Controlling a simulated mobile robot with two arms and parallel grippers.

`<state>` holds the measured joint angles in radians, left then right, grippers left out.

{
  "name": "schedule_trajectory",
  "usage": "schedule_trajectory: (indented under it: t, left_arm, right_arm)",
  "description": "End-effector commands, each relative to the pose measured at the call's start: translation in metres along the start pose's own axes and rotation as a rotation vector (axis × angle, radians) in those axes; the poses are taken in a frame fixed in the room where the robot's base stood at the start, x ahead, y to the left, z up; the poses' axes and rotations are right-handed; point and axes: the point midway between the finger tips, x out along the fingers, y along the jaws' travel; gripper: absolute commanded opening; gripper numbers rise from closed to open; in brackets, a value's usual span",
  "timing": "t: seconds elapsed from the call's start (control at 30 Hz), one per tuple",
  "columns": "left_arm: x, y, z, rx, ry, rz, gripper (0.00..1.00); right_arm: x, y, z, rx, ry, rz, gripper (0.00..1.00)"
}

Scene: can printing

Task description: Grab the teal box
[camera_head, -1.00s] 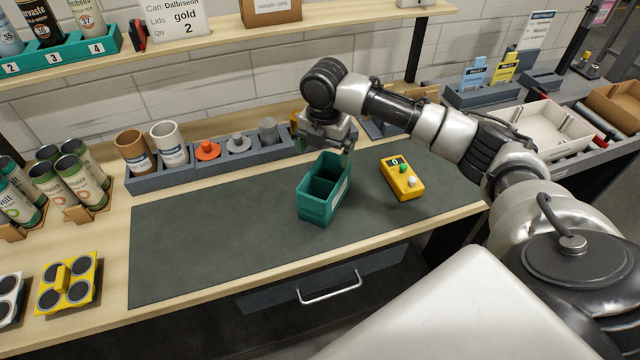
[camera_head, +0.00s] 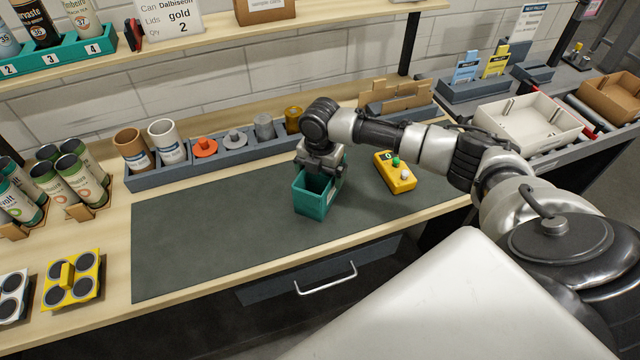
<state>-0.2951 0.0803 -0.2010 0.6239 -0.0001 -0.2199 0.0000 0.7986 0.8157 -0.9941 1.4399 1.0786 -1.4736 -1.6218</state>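The teal box (camera_head: 312,202) stands upright on the dark mat (camera_head: 220,245), right of the mat's middle. Its open top shows a dark inside. My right gripper (camera_head: 321,168) is down at the far part of the box, over its rim. The gripper body hides the box's far end and the fingertips, so I cannot tell whether the fingers are closed on the wall or apart from it. My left gripper is not in view.
A yellow device (camera_head: 394,174) with buttons lies just right of the box. A grey tray (camera_head: 180,176) with cups and small parts runs along the back. Cans (camera_head: 80,180) stand at the left. The mat's left half is clear.

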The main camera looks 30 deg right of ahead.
Motion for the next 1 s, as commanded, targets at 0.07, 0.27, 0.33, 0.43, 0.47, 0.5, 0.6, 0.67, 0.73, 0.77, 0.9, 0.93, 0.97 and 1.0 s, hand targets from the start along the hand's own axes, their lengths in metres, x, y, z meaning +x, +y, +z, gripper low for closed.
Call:
schedule_trajectory:
  t: [0.07, 0.27, 0.33, 0.43, 0.47, 0.5, 0.6, 0.67, 0.73, 0.77, 0.9, 0.93, 0.97, 1.0]
  left_arm:
    - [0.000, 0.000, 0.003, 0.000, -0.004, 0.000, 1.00]
    - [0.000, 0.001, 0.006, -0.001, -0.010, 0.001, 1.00]
    - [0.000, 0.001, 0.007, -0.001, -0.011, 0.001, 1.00]
    - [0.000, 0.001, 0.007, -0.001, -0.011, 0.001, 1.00]
    - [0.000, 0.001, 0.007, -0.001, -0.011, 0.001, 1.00]
    - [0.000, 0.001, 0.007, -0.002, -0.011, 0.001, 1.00]
    - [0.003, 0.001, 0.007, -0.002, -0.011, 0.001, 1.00]
    - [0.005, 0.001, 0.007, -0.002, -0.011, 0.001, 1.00]
    - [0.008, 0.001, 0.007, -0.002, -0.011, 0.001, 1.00]
    - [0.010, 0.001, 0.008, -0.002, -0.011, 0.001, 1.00]
    - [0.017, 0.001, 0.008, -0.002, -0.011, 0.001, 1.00]
    - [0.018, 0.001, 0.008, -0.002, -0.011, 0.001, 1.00]
    - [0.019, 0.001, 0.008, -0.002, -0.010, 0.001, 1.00]
    - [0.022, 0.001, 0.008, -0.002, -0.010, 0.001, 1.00]
  right_arm:
    - [0.000, 0.000, 0.000, 0.000, 0.000, 0.000, 0.83]
    - [-0.001, 0.000, 0.000, 0.000, 0.000, 0.001, 0.57]
    - [-0.001, 0.000, 0.000, 0.000, 0.000, 0.001, 0.57]
    - [-0.001, 0.000, 0.000, 0.000, 0.000, 0.001, 0.57]
    - [-0.001, 0.000, 0.000, 0.000, 0.000, 0.001, 0.57]
    - [-0.002, 0.000, 0.000, 0.000, 0.000, 0.001, 0.57]
    - [-0.006, 0.001, 0.001, 0.000, 0.000, 0.002, 0.57]
    - [-0.011, 0.001, 0.001, 0.000, -0.001, 0.004, 0.57]
    - [-0.020, 0.001, 0.001, 0.000, -0.002, 0.005, 0.57]
    - [-0.025, 0.001, 0.001, -0.001, -0.003, 0.006, 0.57]
    - [-0.047, -0.011, -0.005, -0.002, -0.002, 0.001, 0.57]
    - [-0.050, -0.017, -0.009, -0.002, -0.002, 0.000, 0.57]
    - [-0.054, -0.023, -0.012, -0.002, -0.002, 0.001, 0.57]
    - [-0.060, -0.030, -0.017, -0.002, -0.003, 0.001, 0.57]
